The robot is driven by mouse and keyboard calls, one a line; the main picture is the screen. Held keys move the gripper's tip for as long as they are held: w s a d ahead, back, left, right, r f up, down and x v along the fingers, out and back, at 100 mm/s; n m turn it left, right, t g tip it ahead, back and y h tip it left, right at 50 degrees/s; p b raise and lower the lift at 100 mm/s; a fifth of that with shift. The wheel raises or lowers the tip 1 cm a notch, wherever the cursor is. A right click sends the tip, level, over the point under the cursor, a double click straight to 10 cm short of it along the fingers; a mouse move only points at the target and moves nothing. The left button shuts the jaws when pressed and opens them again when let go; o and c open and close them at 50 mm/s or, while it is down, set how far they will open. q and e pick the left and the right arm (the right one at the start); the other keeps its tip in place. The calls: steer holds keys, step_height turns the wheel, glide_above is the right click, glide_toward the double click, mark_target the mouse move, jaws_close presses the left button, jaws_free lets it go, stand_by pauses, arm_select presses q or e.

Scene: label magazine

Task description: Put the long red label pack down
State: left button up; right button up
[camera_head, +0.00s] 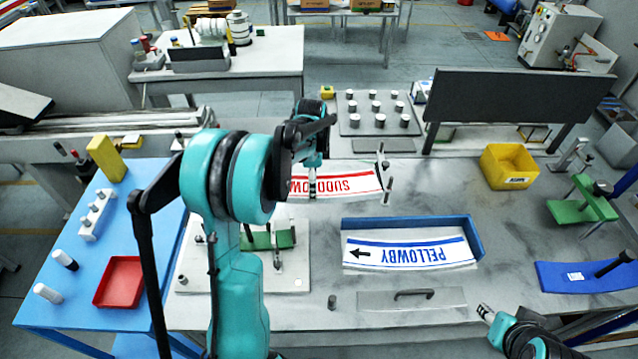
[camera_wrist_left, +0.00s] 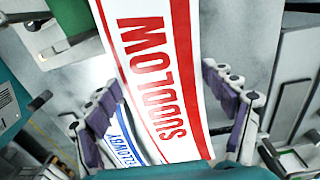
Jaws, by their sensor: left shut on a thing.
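The long red label pack (camera_head: 350,184), white with red borders and red "SUDDLOW" lettering, is behind the blue holder in the head view; my left arm hides its left part. In the left wrist view the pack (camera_wrist_left: 150,75) runs lengthwise between the fingers. My left gripper (camera_head: 312,192) is shut on it, one finger on each long side; the fingers also show in the wrist view (camera_wrist_left: 170,115). Whether the pack touches the surface below is unclear. My right gripper (camera_head: 486,313) is low at the right, apart from the packs; its opening is too small to judge.
A blue-lettered "PELLOWBY" pack (camera_head: 410,252) lies in a blue-walled holder (camera_head: 474,236). Thin posts (camera_head: 387,187) stand by the red pack's right end. A plate with knobs (camera_head: 352,122), a dark panel (camera_head: 510,108) and a yellow bin (camera_head: 508,167) are behind.

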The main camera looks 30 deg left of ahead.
arm_select(q)
steer(key=w+a+f, duration=0.1)
steer(key=w+f, duration=0.1)
steer(key=w, duration=0.1)
steer(key=w+a+f+b, duration=0.1)
steer(key=w+a+f, duration=0.1)
steer(key=w, duration=0.2)
steer(key=w+a+f, duration=0.1)
steer(key=w+f, duration=0.1)
steer(key=w, duration=0.1)
steer(key=shift+w+a+f, duration=0.15)
steer(key=shift+f, duration=0.15)
step_height(320, 180, down, 4)
steer(key=shift+f+b, duration=0.1)
steer(key=shift+b, duration=0.5)
steer(key=o, duration=1.6)
steer(key=shift+o, duration=0.2)
